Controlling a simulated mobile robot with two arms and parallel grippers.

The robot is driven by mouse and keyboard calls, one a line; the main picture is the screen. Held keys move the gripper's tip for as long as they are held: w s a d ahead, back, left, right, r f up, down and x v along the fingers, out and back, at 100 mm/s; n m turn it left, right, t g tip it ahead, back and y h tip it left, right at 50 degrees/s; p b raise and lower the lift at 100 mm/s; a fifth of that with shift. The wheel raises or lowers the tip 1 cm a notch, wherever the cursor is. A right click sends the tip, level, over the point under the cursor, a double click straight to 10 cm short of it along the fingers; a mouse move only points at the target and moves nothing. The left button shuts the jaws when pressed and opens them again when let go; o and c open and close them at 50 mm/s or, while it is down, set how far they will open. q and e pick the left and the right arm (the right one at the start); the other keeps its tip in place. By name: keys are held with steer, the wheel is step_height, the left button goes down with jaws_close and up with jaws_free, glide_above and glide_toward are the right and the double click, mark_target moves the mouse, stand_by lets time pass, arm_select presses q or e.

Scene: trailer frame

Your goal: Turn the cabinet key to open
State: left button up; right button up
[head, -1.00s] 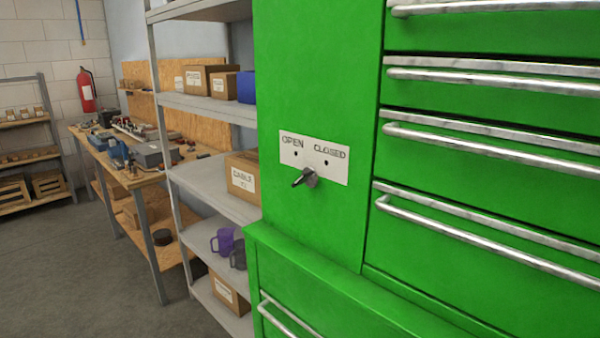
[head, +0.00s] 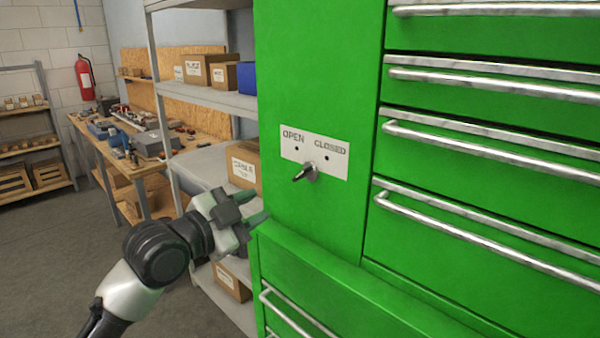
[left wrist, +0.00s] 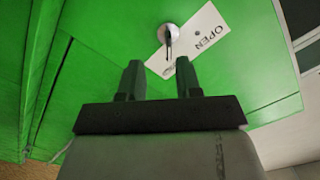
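The cabinet key (head: 307,173) sticks out of the green cabinet (head: 320,80) below a white label plate (head: 335,161) marked OPEN and CLOSED. My left gripper (head: 262,211) is to the left of and below the key, apart from it. In the left wrist view the gripper (left wrist: 159,78) shows two fingers apart with nothing between them. The key (left wrist: 169,36) is beyond the fingertips there, with the label plate (left wrist: 205,38) behind it. My right gripper is in neither view.
Silver drawer handles (head: 480,82) stick out on the right of the cabinet, and a lower ledge (head: 330,265) juts out under the key panel. A grey shelf (head: 205,98) with boxes stands close left. A workbench (head: 140,165) is farther back.

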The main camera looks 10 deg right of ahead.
mark_target(297, 177)
arm_select(q)
steer(key=shift+m+h, duration=0.3)
steer(key=shift+m, duration=0.2)
steer(key=w+d+r+p, duration=0.1)
steer(key=d, duration=0.2)
steer(key=w+d+r+p, duration=0.1)
steer(key=w+d, duration=0.1)
steer(key=w+d+r+p, duration=0.1)
steer(key=d, duration=0.2)
steer(key=shift+w+d+p, duration=0.35)
steer(key=shift+w+p, duration=0.05)
steer(key=shift+w+d+f, duration=0.15)
steer(key=shift+w+d, duration=0.25)
steer(key=shift+d, duration=0.1)
steer(key=shift+c, duration=0.5)
jaws_close()
